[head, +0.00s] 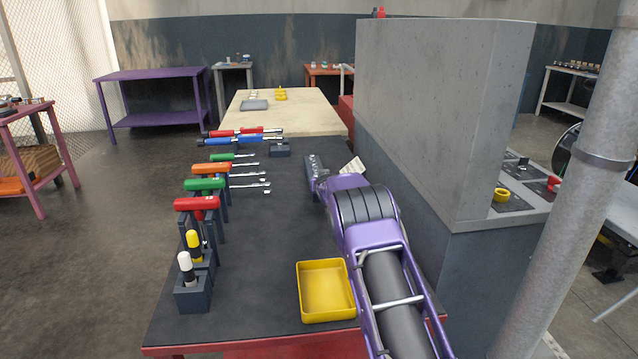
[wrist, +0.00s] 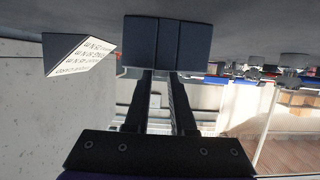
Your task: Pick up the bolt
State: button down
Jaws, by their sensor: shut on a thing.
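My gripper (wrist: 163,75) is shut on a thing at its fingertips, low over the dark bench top. The fingers reach a dark block (wrist: 192,47) in the wrist view, which looks upside down. The block hides the fingertips. The bolt cannot be clearly made out; what I hold there is most likely it. In the head view my gripper (head: 313,170) is near the right edge of the dark bench (head: 250,285), partly covered by my purple arm.
A text placard (head: 352,166) stands just right of my gripper, also in the wrist view (wrist: 80,55). A tall grey wall (head: 440,120) borders the right. A yellow tray (head: 325,318) sits in front. Tools on stands (head: 204,185) line the left. The bench middle is clear.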

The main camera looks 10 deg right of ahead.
jog(key=shift+r, duration=0.1)
notch_tip(320, 180, up, 17)
jog(key=p, duration=0.5)
dwell(0.7)
jog(key=shift+d, duration=0.15)
